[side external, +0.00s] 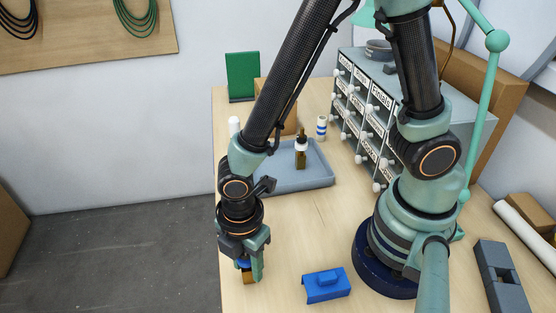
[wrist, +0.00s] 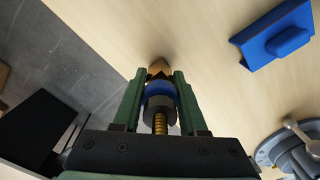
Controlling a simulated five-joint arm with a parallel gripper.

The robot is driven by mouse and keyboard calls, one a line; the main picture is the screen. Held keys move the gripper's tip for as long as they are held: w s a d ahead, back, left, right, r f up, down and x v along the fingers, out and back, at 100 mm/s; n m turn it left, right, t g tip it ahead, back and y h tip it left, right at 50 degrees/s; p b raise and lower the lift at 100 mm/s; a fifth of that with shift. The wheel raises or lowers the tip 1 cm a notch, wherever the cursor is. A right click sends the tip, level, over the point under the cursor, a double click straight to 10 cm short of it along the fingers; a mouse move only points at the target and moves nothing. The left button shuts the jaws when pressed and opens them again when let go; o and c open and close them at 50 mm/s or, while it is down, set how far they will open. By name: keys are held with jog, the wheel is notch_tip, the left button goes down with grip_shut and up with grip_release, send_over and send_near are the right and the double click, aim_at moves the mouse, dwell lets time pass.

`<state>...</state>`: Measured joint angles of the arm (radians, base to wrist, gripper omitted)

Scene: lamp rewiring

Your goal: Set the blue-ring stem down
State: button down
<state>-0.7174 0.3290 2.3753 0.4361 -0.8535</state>
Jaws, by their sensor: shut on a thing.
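My gripper (side external: 253,278) points down near the left edge of the table. It is shut on the blue-ring stem (side external: 244,264), whose blue band and brass lower end show between the fingers. In the wrist view the stem (wrist: 160,90) sits between the two green fingers (wrist: 159,73), with its brass tip toward the wooden table (wrist: 215,85) and a threaded brass rod on the near side. The stem looks roughly upright. I cannot tell whether its tip touches the table.
A blue block with a raised knob (side external: 327,285) lies right of my gripper. Behind stands a grey-blue tray (side external: 318,181) holding a brass piece with a white ring (side external: 301,146). A labelled drawer cabinet (side external: 372,118) stands at the back right. The table edge drops off close left.

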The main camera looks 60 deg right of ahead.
jog(key=shift+f, duration=0.1)
jog(key=shift+c, duration=2.2)
grip_release()
notch_tip(320, 180, up, 12)
jog(key=shift+f, duration=0.1)
jog(key=shift+w+r, duration=0.1)
jog(key=shift+r, duration=0.15)
jog(key=w+d+r+m+t, duration=0.2)
jog(key=d+r+m, duration=0.3)
jog(key=d+m, duration=0.4)
jog(key=w+d+r+m+t, duration=0.3)
jog(key=w+d+r+m, duration=0.1)
jog(key=d+m, duration=0.5)
jog(key=shift+d+r+t, duration=0.3)
jog(key=shift+d+r, duration=0.45)
jog(key=shift+r, duration=0.1)
